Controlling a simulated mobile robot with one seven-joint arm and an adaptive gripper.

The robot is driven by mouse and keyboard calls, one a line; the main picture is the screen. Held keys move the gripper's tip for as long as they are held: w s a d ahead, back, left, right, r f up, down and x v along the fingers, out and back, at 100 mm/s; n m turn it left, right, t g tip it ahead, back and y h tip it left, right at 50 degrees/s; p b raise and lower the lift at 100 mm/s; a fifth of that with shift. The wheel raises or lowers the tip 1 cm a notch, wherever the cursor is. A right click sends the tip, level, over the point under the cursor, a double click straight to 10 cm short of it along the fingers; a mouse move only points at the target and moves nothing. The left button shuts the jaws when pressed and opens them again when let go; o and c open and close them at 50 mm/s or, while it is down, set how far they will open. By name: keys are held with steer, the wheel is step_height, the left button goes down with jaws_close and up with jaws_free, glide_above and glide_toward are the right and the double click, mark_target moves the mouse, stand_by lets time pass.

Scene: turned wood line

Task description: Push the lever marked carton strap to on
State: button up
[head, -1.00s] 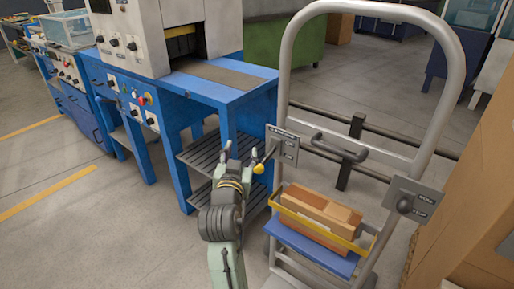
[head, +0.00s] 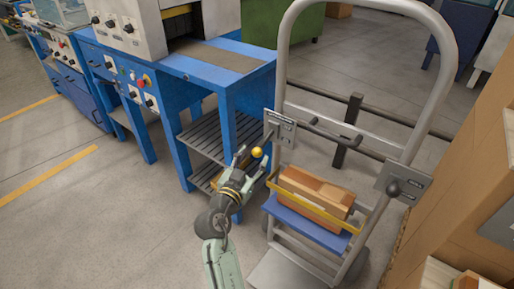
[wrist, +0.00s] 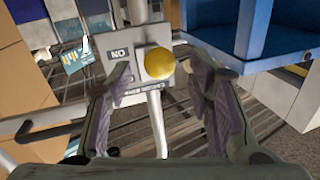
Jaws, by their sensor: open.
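A lever with a yellow ball knob (head: 257,152) sticks out from a grey plate (head: 280,128) on the left upright of the hand cart. In the wrist view the knob (wrist: 159,63) shows between my fingertips, and the plate (wrist: 120,56) behind it carries letters that look like an upside-down "ON". The "carton strap" marking is not readable. My gripper (head: 250,161) is open and empty, its fingers on either side of the knob, with no clear contact. A second grey plate with a dark knob (head: 394,187) is on the cart's right upright.
A blue machine bench (head: 225,72) with slatted shelves stands close on the left. Cardboard boxes (head: 470,190) stack at the right. Floor at left is clear.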

mark_target(255, 156)
steer(key=shift+p+x, duration=0.4)
steer(key=shift+x, duration=1.4)
steer(key=shift+c, duration=0.4)
jaws_close()
